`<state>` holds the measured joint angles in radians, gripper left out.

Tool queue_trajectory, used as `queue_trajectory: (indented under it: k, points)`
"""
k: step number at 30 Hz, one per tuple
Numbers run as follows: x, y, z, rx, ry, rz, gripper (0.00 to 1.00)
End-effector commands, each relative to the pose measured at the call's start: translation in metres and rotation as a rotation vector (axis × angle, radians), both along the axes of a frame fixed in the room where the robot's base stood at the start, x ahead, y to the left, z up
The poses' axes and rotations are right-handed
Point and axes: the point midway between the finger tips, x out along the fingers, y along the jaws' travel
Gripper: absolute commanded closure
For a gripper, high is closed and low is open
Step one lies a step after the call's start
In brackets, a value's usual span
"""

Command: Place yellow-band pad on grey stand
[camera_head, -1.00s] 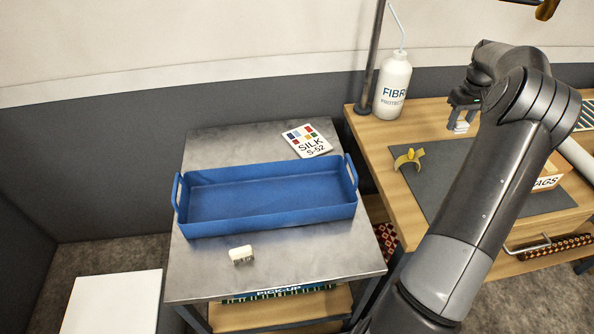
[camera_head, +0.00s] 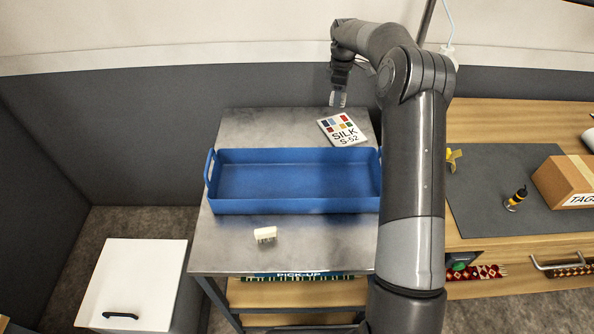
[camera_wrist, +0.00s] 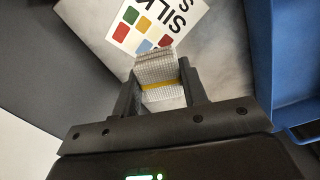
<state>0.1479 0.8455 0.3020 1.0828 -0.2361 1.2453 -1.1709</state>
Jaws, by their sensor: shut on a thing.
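My gripper (camera_wrist: 163,92) is shut on the yellow-band pad (camera_wrist: 158,70), a whitish woven pad with a yellow stripe, which sits between both fingers in the wrist view. In the head view my gripper (camera_head: 338,98) points down above the back of the grey metal-topped stand (camera_head: 325,245). The held pad shows there only as a small pale patch between the fingers. The pad appears to be above the stand's surface, near the SILK card. My arm hides the stand's right side.
A blue tray (camera_head: 290,206) fills the middle of the stand. The front metal is otherwise clear. A wooden bench (camera_head: 490,118) with a box (camera_head: 566,181) stands right.

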Motion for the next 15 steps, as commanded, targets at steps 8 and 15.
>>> queue_trajectory:
  k: [8,15]
  points:
    - [-0.002,0.091,-0.007,-0.001,-0.001,0.233,0.82]
    - [0.003,0.126,-0.023,-0.001,0.001,0.273,0.82]
